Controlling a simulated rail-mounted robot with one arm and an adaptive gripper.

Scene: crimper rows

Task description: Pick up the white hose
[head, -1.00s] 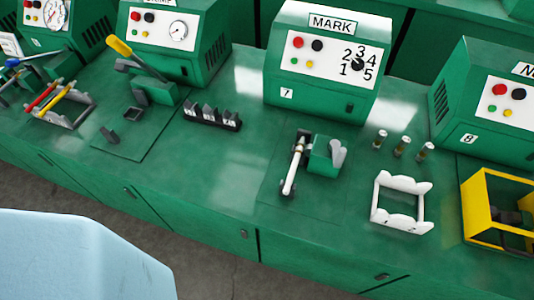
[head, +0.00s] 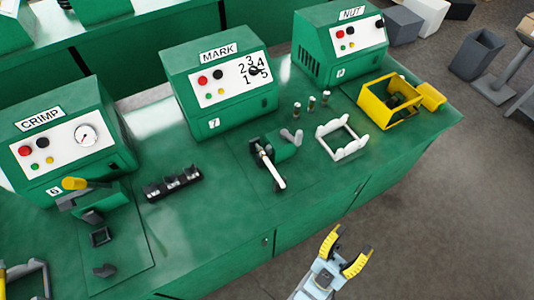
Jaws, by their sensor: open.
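The white hose (head: 275,174) is a short white rod with a brass-coloured fitting near its far part. It lies on the bench in front of the MARK machine, along the left side of a small green and grey fixture (head: 284,145), and its near end points toward the bench's front edge. Whether the fixture clamps it is too small to tell. My gripper (head: 345,250), with yellow-backed fingers, is open and empty. In the picture it is below and right of the hose, apart from it, over the floor in front of the bench.
An empty white rack (head: 325,150) stands right of the fixture, with several small fittings (head: 311,103) behind it. A yellow frame (head: 372,109) stands further right. A black block row (head: 172,184) lies to the left. The MARK machine (head: 203,91) stands behind.

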